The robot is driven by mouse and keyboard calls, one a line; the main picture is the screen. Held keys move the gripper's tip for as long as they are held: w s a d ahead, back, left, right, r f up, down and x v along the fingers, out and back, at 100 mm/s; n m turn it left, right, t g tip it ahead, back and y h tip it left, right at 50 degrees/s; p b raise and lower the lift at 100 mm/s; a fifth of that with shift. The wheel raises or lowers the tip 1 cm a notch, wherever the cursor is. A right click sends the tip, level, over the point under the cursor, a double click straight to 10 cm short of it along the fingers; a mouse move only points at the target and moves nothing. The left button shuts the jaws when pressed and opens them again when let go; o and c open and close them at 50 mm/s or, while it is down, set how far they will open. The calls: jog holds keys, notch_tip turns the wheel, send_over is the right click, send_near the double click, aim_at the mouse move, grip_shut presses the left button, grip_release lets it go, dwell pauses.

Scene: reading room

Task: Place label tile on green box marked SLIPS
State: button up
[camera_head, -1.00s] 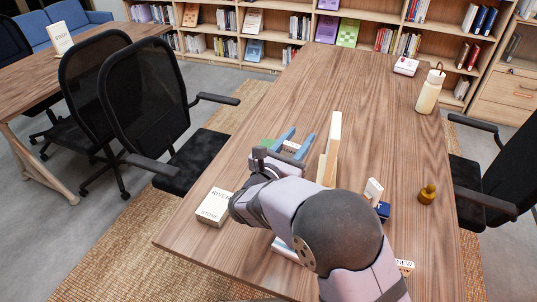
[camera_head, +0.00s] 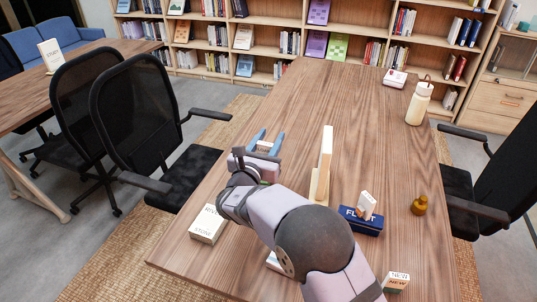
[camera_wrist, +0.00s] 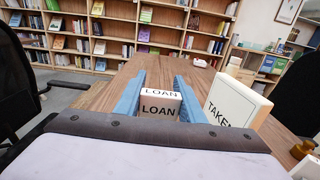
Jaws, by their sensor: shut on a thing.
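My gripper (camera_head: 266,143) is shut on a white label tile (camera_head: 264,147), held between its two blue fingers over the left part of the table. In the wrist view the tile (camera_wrist: 160,105) faces me and reads LOAN. A small patch of green shows by my wrist in the head view. It may be the green box, mostly hidden behind my arm. I cannot read SLIPS on anything in either view.
An upright cream board (camera_head: 325,150) stands right of my gripper; its face reads TAKEN in the wrist view. A dark blue box (camera_head: 360,222) carries a white tile. A RIVER STONE book (camera_head: 208,224), brass weight (camera_head: 419,205) and bottle (camera_head: 419,103) stand around.

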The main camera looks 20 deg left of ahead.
jog(key=shift+f, duration=2.55)
jog(key=shift+f, duration=0.15)
jog(key=o, duration=1)
jog(key=shift+o, duration=0.2)
jog(key=shift+r, duration=0.2)
jog(key=s+b, duration=0.1)
jog(key=s, duration=1.1)
